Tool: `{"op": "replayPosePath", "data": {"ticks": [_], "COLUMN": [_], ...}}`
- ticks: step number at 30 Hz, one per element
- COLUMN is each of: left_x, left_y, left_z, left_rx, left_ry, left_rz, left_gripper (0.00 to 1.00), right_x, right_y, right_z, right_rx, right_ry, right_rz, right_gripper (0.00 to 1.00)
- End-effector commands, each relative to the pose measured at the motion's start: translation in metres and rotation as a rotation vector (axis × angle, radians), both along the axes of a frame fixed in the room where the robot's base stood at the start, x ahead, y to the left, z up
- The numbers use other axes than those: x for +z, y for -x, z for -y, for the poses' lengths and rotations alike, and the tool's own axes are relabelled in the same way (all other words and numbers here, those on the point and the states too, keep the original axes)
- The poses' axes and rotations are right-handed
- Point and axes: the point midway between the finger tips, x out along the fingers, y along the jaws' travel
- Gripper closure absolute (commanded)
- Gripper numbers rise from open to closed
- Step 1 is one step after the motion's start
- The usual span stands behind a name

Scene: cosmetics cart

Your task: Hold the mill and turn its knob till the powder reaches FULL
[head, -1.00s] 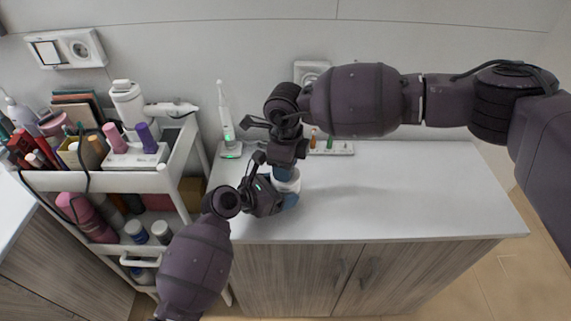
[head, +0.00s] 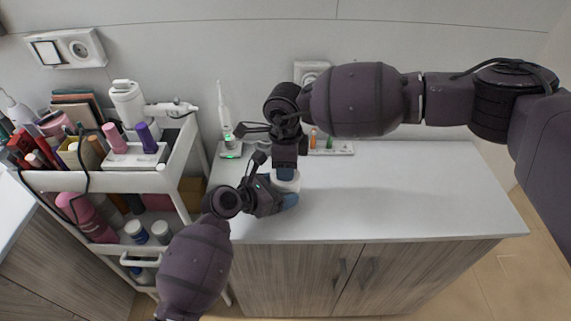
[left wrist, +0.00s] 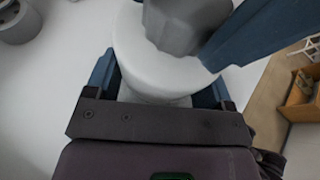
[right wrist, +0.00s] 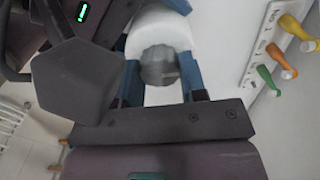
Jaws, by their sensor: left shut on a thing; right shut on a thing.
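The mill has a white body and a grey faceted knob on top. In the head view the white mill (head: 288,183) stands on the counter, mostly hidden by my grippers. My left gripper (head: 287,198) is shut on the white body from the left; its blue fingers flank the body (left wrist: 160,60) in the left wrist view. My right gripper (head: 286,172) comes from above and is shut on the grey knob (right wrist: 160,66), with a blue finger on each side of it in the right wrist view. The knob also shows in the left wrist view (left wrist: 185,22). No powder level or FULL mark is visible.
A white cart (head: 95,181) with bottles and boxes stands left of the counter. An electric toothbrush (head: 224,128) on its stand and a white rack (head: 340,147) with small coloured items are behind the mill. The counter (head: 410,190) is clear to the right.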

Motion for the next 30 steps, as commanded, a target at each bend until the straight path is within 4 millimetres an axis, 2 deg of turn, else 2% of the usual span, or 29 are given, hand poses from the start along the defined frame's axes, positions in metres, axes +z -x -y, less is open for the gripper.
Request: {"op": "replayPosePath", "data": {"ticks": [2, 3, 8, 16, 20, 23, 30], "left_x": [0.000, 0.000, 0.000, 0.000, 0.000, 0.000, 0.000], "left_y": [0.000, 0.000, 0.000, 0.000, 0.000, 0.000, 0.000], "left_z": [0.000, 0.000, 0.000, 0.000, 0.000, 0.000, 0.000], "left_rx": [-0.001, -0.001, -0.001, 0.000, 0.000, 0.000, 0.000], "left_ry": [0.000, 0.000, 0.001, 0.001, 0.001, 0.001, 0.001], "left_rz": [0.001, 0.001, 0.000, 0.001, 0.001, 0.001, 0.001], "left_gripper": [0.58, 0.58, 0.58, 0.58, 0.58, 0.58, 0.58], "right_x": [0.001, 0.001, 0.001, 0.001, 0.008, 0.021, 0.068], "right_y": [0.000, 0.000, 0.000, 0.000, -0.001, -0.001, -0.001], "right_z": [0.000, -0.001, -0.001, 0.000, 0.000, 0.000, -0.001], "right_rx": [0.000, 0.000, -0.001, -0.001, -0.001, -0.001, 0.000], "right_ry": [-0.001, -0.002, -0.001, -0.001, -0.001, -0.002, -0.002], "right_rz": [0.001, 0.001, 0.000, 0.000, 0.002, 0.003, 0.004], "right_gripper": [0.85, 0.58, 0.35, 0.35, 0.35, 0.35, 0.35]}}
